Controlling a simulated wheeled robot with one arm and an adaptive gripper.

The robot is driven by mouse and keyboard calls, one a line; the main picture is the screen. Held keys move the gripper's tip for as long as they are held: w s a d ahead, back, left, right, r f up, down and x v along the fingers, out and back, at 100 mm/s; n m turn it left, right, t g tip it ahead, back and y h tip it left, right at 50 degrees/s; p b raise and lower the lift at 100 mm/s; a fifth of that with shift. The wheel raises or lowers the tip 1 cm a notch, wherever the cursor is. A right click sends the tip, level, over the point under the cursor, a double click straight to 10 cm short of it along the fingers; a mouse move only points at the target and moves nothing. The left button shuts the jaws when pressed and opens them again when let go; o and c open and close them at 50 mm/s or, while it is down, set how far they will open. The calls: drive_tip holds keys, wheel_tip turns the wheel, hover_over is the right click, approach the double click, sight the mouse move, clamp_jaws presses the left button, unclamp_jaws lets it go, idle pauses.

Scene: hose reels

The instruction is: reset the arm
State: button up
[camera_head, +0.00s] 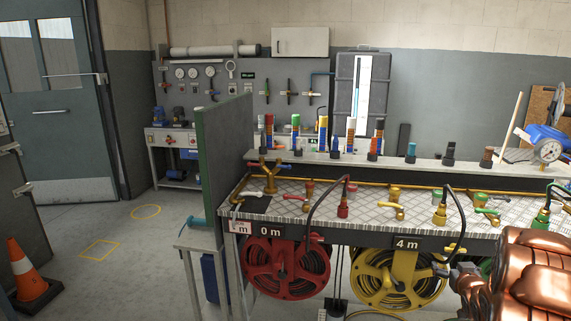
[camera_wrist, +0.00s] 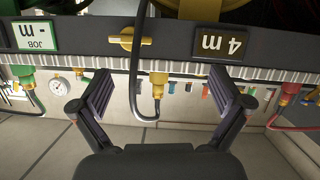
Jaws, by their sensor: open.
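My copper-coloured arm (camera_head: 530,270) is at the lower right of the head view, in front of the bench. My gripper (camera_wrist: 162,95) is open in the wrist view, its two dark fingers wide apart with nothing held. The wrist view is upside down. A yellow hose fitting (camera_wrist: 158,80) with a black hose shows in the gap between the fingers, touching neither; its depth is unclear. The "4 m" sign (camera_wrist: 225,42) is beyond the right finger. In the head view my arm hides part of the bench's right end, and the fingers are not clearly seen.
The bench (camera_head: 375,205) carries brass, red and green fittings with looped black hoses. A red reel (camera_head: 262,268) and a yellow reel (camera_head: 375,285) hang under it. A green panel (camera_head: 222,160) stands at its left end. A traffic cone (camera_head: 28,270) stands far left; floor between is clear.

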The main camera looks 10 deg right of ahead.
drive_tip(key=s+a+r+g+y+p, duration=0.1)
drive_tip(key=s+a+r+g, duration=0.25)
drive_tip(key=a, duration=0.45)
drive_tip(key=s+a+r+g+y+p, duration=0.1)
drive_tip(key=s+a+r+g, duration=0.1)
drive_tip(key=s+a, duration=0.45)
drive_tip(key=s+a+r+g+p, duration=0.1)
drive_tip(key=s+a+r+g, duration=0.15)
drive_tip(key=a, duration=0.65)
drive_tip(key=s+a+r+n+g+y+p, duration=0.1)
drive_tip(key=s+a+r+g, duration=0.1)
drive_tip(key=s+a, duration=0.7)
drive_tip(key=s+a+r+n+g+y+p, duration=0.1)
drive_tip(key=s+a+g, duration=0.4)
drive_tip(key=s+a, duration=0.5)
drive_tip(key=s+r+n+y, duration=0.1)
drive_tip(key=s+r, duration=0.1)
drive_tip(key=s, duration=0.6)
drive_tip(key=shift+s+y, duration=0.2)
drive_tip(key=shift+y, duration=0.1)
